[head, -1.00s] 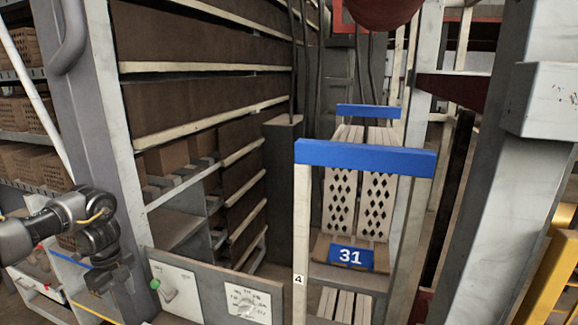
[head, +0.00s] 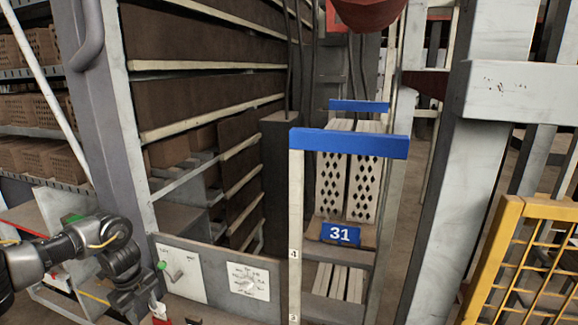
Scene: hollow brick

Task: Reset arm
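My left arm comes in at the lower left of the head view. Its gripper (head: 143,298) points down at the bottom edge, in front of the grey control panel (head: 205,278). The fingertips are too dark and too close to the frame edge to tell whether they are open or shut. I see nothing clearly held in it. The panel has a green knob, a lever and a white label. My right arm and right gripper are not in view.
A rack with blue bars (head: 350,143) and a blue 31 plate (head: 340,234) stands in the middle, holding pale perforated panels. Shelves of bricks (head: 35,110) are at the left. A grey post (head: 460,190) and a yellow gate (head: 525,255) are at the right.

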